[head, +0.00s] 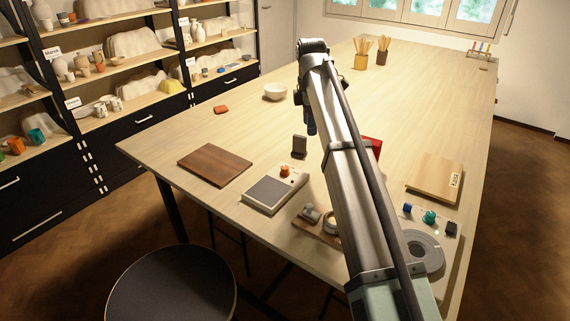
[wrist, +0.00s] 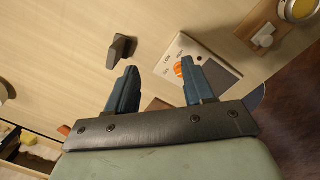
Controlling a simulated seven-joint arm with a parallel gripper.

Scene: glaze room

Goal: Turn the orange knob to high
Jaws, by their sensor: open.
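The orange knob (head: 285,170) sits at the back of a pale device (head: 262,205) with a dark grey plate, near the table's front edge. In the wrist view the knob (wrist: 178,69) shows beside the tip of my right-hand finger, with small unreadable print around it on the device's pale panel (wrist: 186,46). I cannot tell which setting it points to. My gripper (wrist: 159,66) is open and empty, blue fingers apart, and appears above the table. In the head view my arm hides most of it; a blue finger (head: 311,124) shows beyond the knob.
A dark upright block (head: 299,146) stands behind the device. A dark brown board (head: 214,165) lies left, and a small wooden stand (head: 315,228) is at right. A second device with blue and teal knobs (head: 430,216) is farther right. The table's middle left is mostly clear.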

